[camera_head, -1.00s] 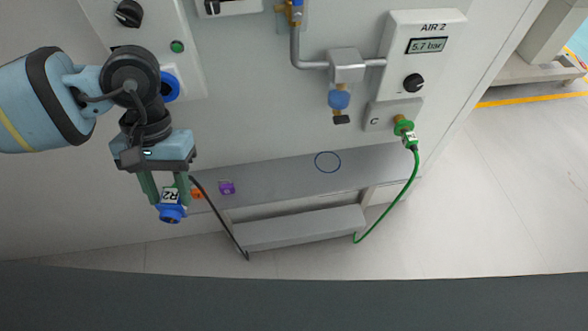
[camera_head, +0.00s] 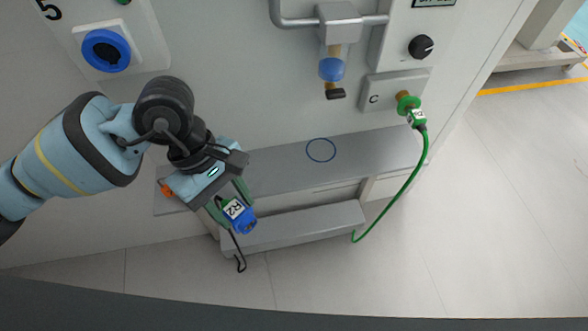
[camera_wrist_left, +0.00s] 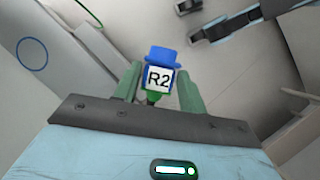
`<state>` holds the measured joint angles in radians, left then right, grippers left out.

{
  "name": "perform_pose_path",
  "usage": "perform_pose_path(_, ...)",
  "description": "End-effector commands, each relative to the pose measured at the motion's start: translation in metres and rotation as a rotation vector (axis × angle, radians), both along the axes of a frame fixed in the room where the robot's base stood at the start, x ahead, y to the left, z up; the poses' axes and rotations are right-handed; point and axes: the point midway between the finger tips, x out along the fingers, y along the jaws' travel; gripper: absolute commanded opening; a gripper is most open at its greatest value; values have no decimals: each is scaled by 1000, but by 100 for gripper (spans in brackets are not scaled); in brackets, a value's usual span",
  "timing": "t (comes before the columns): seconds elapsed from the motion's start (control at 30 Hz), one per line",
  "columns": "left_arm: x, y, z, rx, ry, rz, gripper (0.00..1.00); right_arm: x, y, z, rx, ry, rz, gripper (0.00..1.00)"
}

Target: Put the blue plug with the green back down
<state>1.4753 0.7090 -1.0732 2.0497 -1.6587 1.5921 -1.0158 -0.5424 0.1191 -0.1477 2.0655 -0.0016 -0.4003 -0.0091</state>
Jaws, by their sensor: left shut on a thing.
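The blue plug (camera_head: 242,220) has a white label reading R2 and hangs in my left gripper (camera_head: 234,208), in front of the grey ledge. In the left wrist view the plug (camera_wrist_left: 161,61) sits between the two green fingers (camera_wrist_left: 157,82), its green back (camera_wrist_left: 152,96) towards the palm. A blue circle outline (camera_head: 321,150) is marked on the grey ledge (camera_head: 285,167), to the right of the gripper. It also shows at the left of the left wrist view (camera_wrist_left: 32,53). My right gripper is not in the head view.
A green plug (camera_head: 417,118) with a green cable (camera_head: 402,190) sits in socket C (camera_head: 385,95). A blue socket (camera_head: 106,51) is on the wall panel, and a valve with a blue body (camera_head: 332,68) hangs above the circle. The ledge around the circle is clear. An orange piece (camera_head: 166,190) lies at the ledge's left end.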

Motion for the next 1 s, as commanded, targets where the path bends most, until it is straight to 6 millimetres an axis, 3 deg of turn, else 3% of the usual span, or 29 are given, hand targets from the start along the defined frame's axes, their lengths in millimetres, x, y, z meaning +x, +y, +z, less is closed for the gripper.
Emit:
perform_pose_path(0.03,0,-8,-15,-6,7,84,14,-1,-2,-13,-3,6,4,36)
perform_pose_path(0.2,10,-29,-35,-9,4,396,14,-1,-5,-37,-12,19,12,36)
perform_pose_path(0.5,27,-47,-56,-8,-4,830,14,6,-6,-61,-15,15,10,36)
perform_pose_path(0.7,32,-49,-58,-5,-7,937,14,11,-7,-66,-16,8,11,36)
perform_pose_path(1.0,33,-48,-57,-5,-8,945,14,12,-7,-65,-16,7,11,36)
